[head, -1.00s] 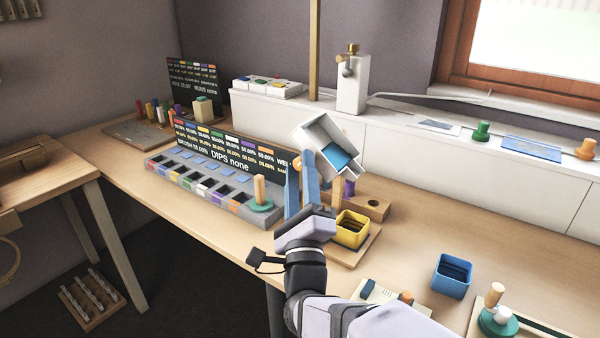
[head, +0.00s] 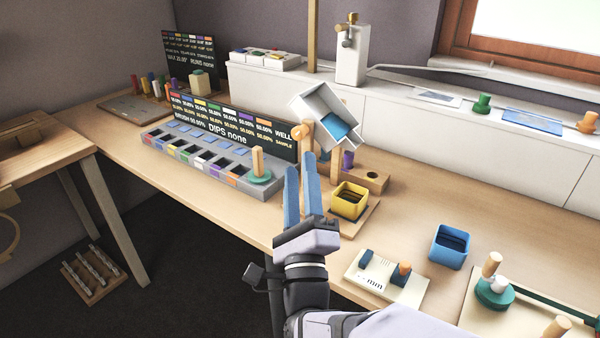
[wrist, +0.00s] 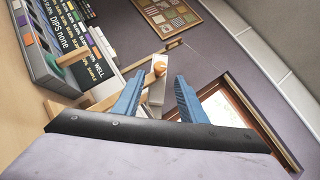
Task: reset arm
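My gripper (head: 300,162) points up and away over the bench in the head view. Its two blue fingers stand apart with nothing between them. They are in front of the tilted white box with a blue inside (head: 318,108) and an orange knob (head: 297,132); I cannot tell whether they touch anything.
A grey compartment rack (head: 190,168) with a dark display board (head: 225,124) stands left. A yellow cup (head: 349,200) and a blue cup (head: 449,246) stand right. A cream block (head: 372,279) lies near my forearm. Bare bench shows between the cups.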

